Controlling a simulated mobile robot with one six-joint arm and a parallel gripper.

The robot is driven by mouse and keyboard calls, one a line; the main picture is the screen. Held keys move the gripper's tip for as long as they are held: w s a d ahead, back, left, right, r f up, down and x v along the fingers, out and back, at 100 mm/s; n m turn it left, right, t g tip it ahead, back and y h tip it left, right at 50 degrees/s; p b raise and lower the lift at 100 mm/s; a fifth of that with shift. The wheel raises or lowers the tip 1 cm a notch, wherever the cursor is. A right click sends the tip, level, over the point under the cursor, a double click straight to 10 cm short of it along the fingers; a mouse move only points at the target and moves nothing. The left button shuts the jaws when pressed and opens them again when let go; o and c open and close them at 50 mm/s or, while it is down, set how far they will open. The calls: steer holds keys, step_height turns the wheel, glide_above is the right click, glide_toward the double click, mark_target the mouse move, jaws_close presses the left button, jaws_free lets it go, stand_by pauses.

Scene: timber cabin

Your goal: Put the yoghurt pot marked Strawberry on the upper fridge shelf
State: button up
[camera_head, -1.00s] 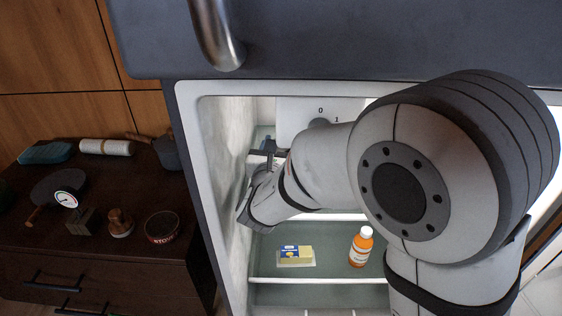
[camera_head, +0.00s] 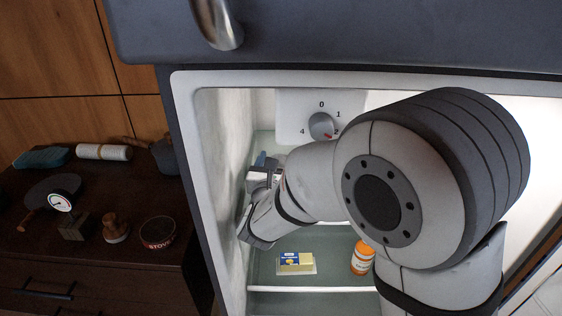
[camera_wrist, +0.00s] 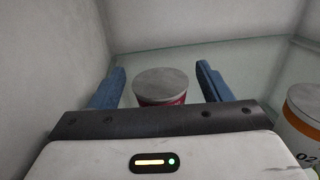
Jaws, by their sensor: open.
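A pot with a grey lid and a red label (camera_wrist: 160,86) stands upright on a glass shelf in the wrist view. Its lettering is hidden, so I cannot tell whether it is marked Strawberry. My gripper (camera_wrist: 160,68) is open, with one blue finger on each side of the pot and a gap at both sides. In the head view my gripper (camera_head: 262,162) is inside the fridge at the left, at the upper glass shelf (camera_head: 264,141). My arm hides much of this shelf.
A white container with an orange band (camera_wrist: 301,122) stands close to the right of my gripper. The fridge's left wall (camera_head: 222,130) is near my gripper. Below are a butter pack (camera_head: 296,262) and an orange bottle (camera_head: 362,257). A dial (camera_head: 321,125) is at the back.

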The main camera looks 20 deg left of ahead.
steer(key=shift+r, duration=0.3)
steer(key=s+p, duration=0.1)
steer(key=s, duration=0.2)
steer(key=s+p, duration=0.1)
steer(key=s, duration=0.3)
steer(key=s+p, duration=0.2)
steer(key=s, duration=0.1)
steer(key=shift+s+d, duration=0.35)
steer(key=shift+s+d+f, duration=0.1)
steer(key=shift+s, duration=0.55)
